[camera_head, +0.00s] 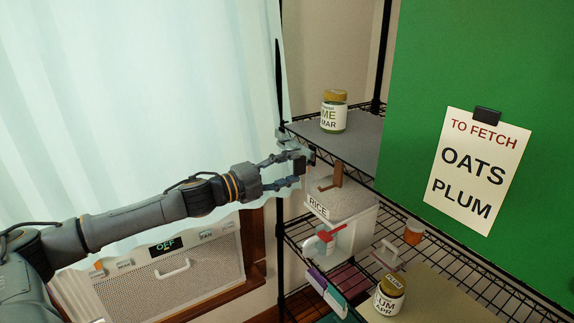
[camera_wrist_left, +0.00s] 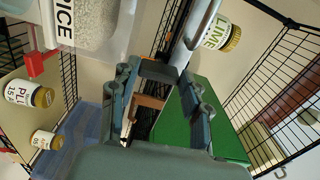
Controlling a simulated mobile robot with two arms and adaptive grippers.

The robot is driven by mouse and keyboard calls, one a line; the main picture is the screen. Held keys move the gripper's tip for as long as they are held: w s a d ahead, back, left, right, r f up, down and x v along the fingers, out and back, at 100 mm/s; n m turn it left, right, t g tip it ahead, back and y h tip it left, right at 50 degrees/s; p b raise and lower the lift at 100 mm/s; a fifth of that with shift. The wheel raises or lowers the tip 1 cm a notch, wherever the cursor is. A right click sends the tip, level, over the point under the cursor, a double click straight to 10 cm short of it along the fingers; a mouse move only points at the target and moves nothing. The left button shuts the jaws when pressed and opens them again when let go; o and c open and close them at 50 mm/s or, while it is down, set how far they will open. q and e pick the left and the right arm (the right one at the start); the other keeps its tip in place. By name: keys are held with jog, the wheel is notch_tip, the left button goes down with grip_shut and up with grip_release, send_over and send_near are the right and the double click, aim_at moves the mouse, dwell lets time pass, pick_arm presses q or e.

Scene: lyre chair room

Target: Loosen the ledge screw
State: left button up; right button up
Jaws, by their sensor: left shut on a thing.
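My left gripper (camera_head: 299,167) reaches in from the left to the front corner of the upper shelf (camera_head: 352,143). I cannot tell from here how far the screw is turned. My right gripper is not in view.
A LIME jar (camera_head: 334,112) stands on the upper shelf. Below are a RICE bin (camera_head: 345,220) with a brown handle (camera_head: 331,182) in it and a PLUM jar (camera_head: 389,296). A green panel (camera_head: 430,60) bears a TO FETCH note (camera_head: 470,170).

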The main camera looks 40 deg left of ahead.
pick_arm(q)
jog(key=shift+d+n+p, duration=0.15)
jog(key=shift+n+p, duration=4.25)
jog(key=shift+n, duration=4.4)
jog(key=o, duration=1.1)
jog(key=shift+c, duration=0.2)
jog(key=shift+o, duration=0.5)
jog(key=shift+w+f, duration=0.1)
jog(key=shift+f, duration=0.05)
